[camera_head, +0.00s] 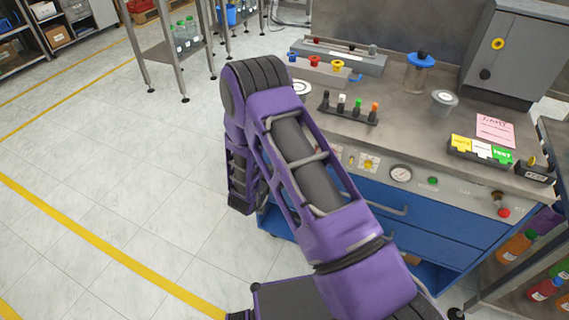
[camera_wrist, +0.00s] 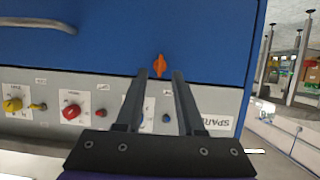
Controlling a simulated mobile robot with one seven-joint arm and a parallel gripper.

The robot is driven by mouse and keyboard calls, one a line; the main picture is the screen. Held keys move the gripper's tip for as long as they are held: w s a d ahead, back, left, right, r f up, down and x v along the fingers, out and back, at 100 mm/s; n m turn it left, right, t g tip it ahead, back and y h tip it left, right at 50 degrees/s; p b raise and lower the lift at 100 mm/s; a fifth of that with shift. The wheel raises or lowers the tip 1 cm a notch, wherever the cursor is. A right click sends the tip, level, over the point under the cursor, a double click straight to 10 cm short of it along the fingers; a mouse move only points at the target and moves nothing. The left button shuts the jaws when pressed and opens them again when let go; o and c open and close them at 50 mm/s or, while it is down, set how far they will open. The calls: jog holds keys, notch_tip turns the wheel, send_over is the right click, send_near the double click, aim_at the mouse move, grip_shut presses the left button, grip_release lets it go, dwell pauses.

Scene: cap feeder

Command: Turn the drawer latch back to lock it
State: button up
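The orange drawer latch (camera_wrist: 160,65) sits on the blue drawer front (camera_wrist: 110,40), near its edge in the wrist view. The latch looks long and narrow and lies along the up-down line of that picture. My gripper (camera_wrist: 160,74) is open, with one finger on each side of the latch's line and the tips close to it. I cannot tell whether the fingertips touch it. In the head view my arm hides the latch and my gripper; part of the blue drawer front (camera_head: 440,222) shows there and looks closed.
A control panel with a yellow knob (camera_wrist: 13,104), a red knob (camera_wrist: 72,111) and a SPARE label (camera_wrist: 212,122) borders the drawer in the wrist view. A drawer handle (camera_wrist: 40,24) sticks out nearby. In the head view, several small items stand on the bench top (camera_head: 405,125).

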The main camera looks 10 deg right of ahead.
jog(key=p+v, duration=0.1)
jog(key=v, duration=1.3)
jog(key=shift+a+f, duration=0.1)
